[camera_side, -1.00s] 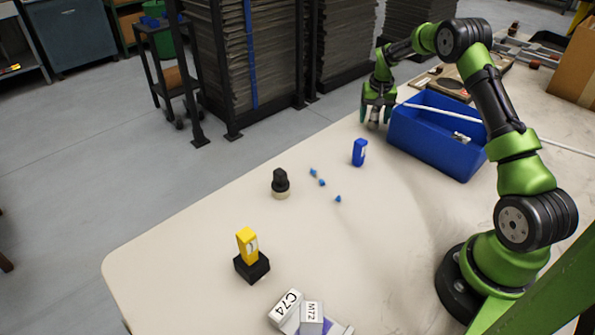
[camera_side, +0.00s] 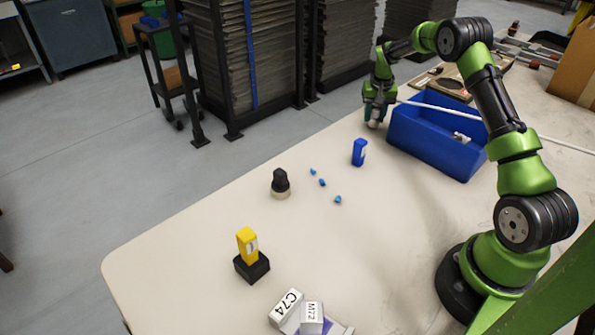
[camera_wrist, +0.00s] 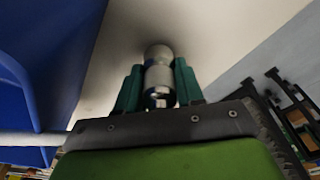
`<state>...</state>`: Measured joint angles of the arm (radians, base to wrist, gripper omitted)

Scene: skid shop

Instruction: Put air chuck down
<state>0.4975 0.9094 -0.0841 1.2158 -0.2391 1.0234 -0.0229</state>
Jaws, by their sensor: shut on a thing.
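The air chuck (camera_wrist: 157,73) is a silvery metal cylinder with a rounded end. It sits between the two teal fingers of my gripper (camera_wrist: 158,85) in the wrist view, and the fingers are shut on it. In the side view my gripper (camera_side: 374,115) is low at the far edge of the table (camera_side: 215,240), left of the blue bin (camera_side: 430,143). A small light end of the air chuck (camera_side: 373,124) shows below the fingers, at or very near the table top. I cannot tell whether it touches.
The blue bin's wall is close beside my gripper (camera_wrist: 35,60). A blue block (camera_side: 359,152) stands nearby. Several small blue pieces (camera_side: 322,182), a black knob-like part (camera_side: 280,182) and a yellow block on a black base (camera_side: 249,255) stand farther left. The table between them is clear.

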